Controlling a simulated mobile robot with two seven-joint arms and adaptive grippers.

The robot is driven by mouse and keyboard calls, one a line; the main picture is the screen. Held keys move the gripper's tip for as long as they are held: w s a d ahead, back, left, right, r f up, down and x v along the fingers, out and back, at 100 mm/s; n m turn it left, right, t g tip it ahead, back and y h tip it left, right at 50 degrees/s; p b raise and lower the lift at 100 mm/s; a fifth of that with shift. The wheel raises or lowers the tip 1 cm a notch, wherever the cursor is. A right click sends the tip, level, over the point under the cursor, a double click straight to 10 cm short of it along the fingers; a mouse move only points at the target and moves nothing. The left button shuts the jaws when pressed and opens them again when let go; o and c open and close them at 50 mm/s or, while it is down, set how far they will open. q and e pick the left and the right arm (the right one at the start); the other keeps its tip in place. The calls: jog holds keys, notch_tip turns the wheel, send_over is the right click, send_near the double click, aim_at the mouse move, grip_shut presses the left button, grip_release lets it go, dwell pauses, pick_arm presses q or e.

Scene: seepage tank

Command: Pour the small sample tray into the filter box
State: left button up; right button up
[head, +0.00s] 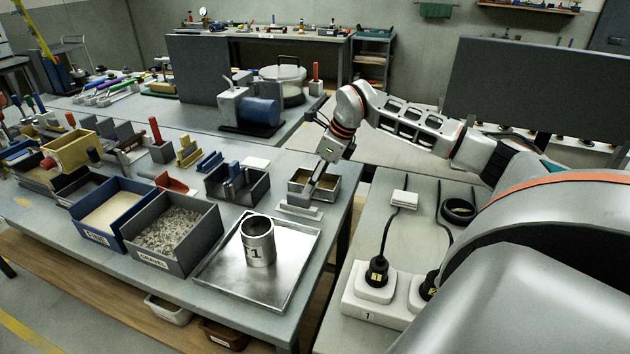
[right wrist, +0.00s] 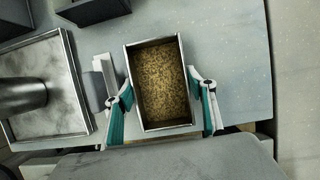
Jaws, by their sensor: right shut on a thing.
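The small sample tray (right wrist: 168,130) is a rectangular metal tray holding brown grainy material. In the head view the tray (head: 327,196) is at the right edge of the workbench, partly covered by my gripper. My right gripper (right wrist: 160,96) is shut on the tray, one finger at each long side. The right gripper (head: 317,178) also shows in the head view. The tray looks level; I cannot tell whether it touches the bench. I cannot clearly tell which box is the filter box. My left gripper is not in view.
A flat metal pan (head: 219,267) holds a metal cylinder (head: 258,243) marked 1. Beside it are a grey gravel bin (head: 190,258), a blue bin (head: 110,234) and a dark box with blue pieces (head: 254,194). A power strip (head: 372,300) stands at right.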

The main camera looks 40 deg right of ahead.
dwell(0.3)
jog(key=shift+f, duration=0.2)
jog(key=o, duration=1.3)
jog(key=shift+o, duration=0.2)
